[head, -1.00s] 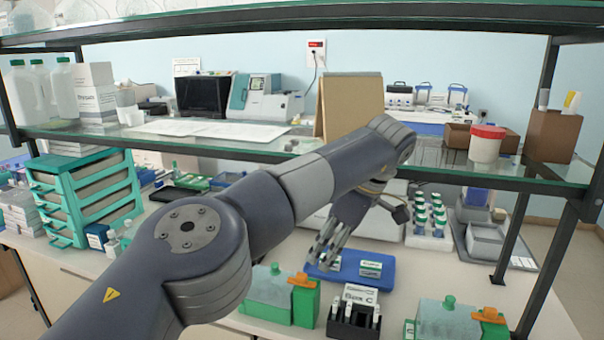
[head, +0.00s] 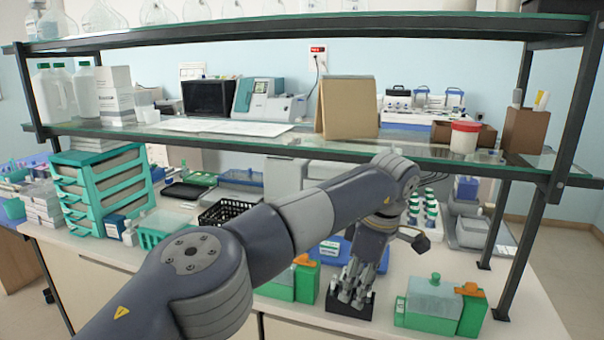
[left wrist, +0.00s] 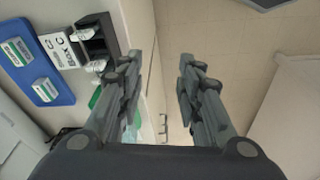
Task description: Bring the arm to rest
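My left arm reaches in from the lower left of the head view. My left gripper (head: 352,292) points down over the bench's front part, overlapping the black rack (head: 362,308) in that view. In the left wrist view my left gripper (left wrist: 160,75) has its fingers spread, with nothing between them. The black rack (left wrist: 96,45), with a card marked C, lies left of the fingers there, apart from them. The blue tray (left wrist: 62,92) with labelled boxes is further left. It is partly hidden behind my arm in the head view (head: 330,253). My right gripper is out of view.
Green-based containers (head: 290,284) and (head: 440,305) flank the gripper. A glass shelf (head: 240,143) spans above the bench behind my arm. White bottles with green caps (head: 428,222) stand behind it. Floor shows between the fingers beyond the bench edge in the left wrist view.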

